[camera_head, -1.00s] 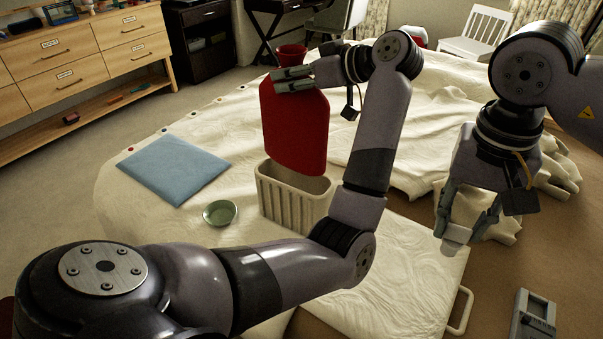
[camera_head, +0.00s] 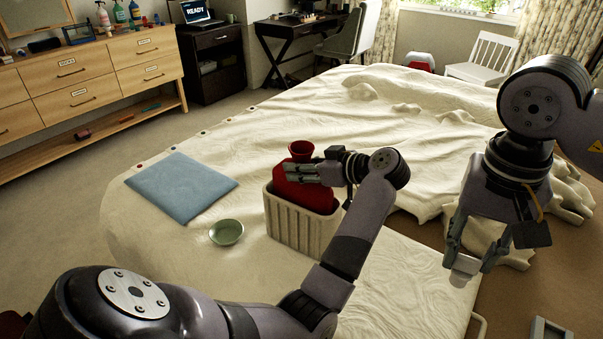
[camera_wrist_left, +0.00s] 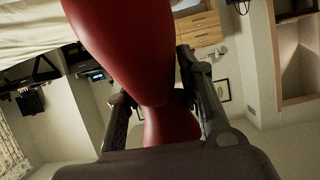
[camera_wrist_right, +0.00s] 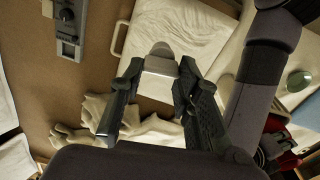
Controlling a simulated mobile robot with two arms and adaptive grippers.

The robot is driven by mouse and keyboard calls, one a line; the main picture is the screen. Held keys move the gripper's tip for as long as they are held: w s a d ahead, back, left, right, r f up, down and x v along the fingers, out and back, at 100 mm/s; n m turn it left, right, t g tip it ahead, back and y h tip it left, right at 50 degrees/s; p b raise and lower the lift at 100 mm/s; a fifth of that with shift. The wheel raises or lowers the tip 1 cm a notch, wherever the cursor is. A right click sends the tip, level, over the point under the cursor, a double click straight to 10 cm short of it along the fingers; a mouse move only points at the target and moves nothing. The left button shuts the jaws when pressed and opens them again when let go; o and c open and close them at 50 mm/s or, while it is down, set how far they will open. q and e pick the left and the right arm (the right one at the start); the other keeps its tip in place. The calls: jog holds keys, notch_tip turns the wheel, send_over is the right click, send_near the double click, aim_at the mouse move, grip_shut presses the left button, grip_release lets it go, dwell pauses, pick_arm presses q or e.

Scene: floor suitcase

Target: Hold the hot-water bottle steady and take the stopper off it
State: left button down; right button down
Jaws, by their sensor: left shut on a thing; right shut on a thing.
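The red hot-water bottle (camera_head: 308,192) stands upright in a cream ribbed basket (camera_head: 300,235), only its upper part and flared mouth (camera_head: 301,149) showing above the rim. My left gripper (camera_head: 292,173) is shut around its neck; the left wrist view shows the red body (camera_wrist_left: 125,45) passing between the fingers. No stopper shows on the mouth. My right gripper (camera_head: 462,258) is shut on a small pale grey stopper (camera_head: 463,268), well right of the bottle and away from it. The stopper also shows between the fingertips in the right wrist view (camera_wrist_right: 161,62).
A green bowl (camera_head: 226,233) and a flat blue pad (camera_head: 182,187) lie on the cream bedding left of the basket. Rumpled bedding (camera_head: 420,130) stretches behind. A grey device (camera_head: 550,330) lies on the floor at lower right.

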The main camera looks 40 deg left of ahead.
jog(key=shift+f, duration=0.1)
pick_arm(q)
jog(key=shift+f, duration=0.7)
jog(key=c, duration=1.1)
grip_release()
jog(key=shift+f, duration=0.15)
